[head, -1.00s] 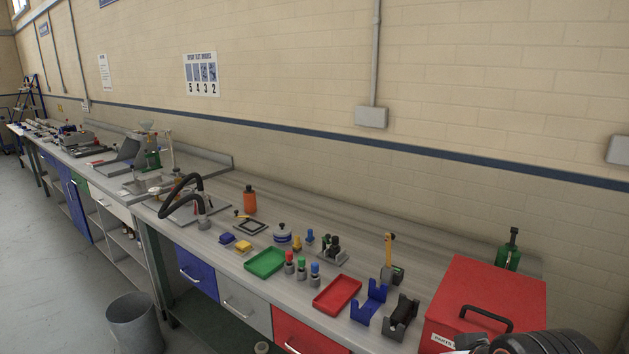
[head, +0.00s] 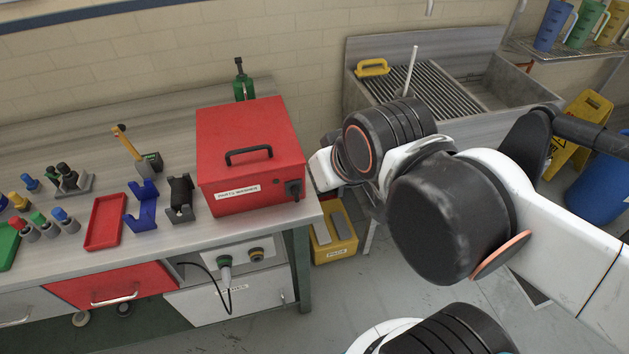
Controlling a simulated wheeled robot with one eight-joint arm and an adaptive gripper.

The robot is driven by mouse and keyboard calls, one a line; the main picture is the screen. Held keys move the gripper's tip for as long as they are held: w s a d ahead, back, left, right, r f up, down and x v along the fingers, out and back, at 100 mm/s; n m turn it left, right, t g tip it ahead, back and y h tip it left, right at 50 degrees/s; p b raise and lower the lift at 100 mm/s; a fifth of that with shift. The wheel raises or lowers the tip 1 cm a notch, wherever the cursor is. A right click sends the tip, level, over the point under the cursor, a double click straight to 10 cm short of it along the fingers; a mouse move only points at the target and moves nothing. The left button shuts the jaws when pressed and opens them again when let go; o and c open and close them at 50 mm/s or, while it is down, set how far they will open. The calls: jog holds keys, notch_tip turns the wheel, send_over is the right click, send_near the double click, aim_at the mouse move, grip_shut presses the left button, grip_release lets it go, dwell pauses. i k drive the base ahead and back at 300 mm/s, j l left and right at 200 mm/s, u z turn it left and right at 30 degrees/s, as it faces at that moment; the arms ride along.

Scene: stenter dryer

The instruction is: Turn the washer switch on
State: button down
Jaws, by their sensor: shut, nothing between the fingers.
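The parts washer (head: 245,150) is a red box with a closed lid, a black handle and a white "PARTS WASHER" label. It stands at the right end of the bench. A black switch (head: 293,188) sits at the lower right of its front face; its setting is too small to tell. My arm reaches in from the right, with a white and black link close to the washer's right side. My gripper cannot be made out in this view; the arm's own links may hide it.
Below the washer, a panel holds a green plug (head: 224,262) with a black cable and a dark knob (head: 256,254). A blue cradle (head: 141,207), black holder (head: 180,198) and red tray (head: 105,222) lie left of it. A yellow bin (head: 334,240) and a sink (head: 440,85) are right.

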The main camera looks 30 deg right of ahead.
aim_at(294, 190)
jog(key=k+l+z, duration=0.1)
jog(key=k, duration=0.4)
jog(key=k+l, duration=0.35)
jog(key=k, duration=0.2)
jog(key=k+l+z, duration=0.15)
jog(key=k, duration=0.35)
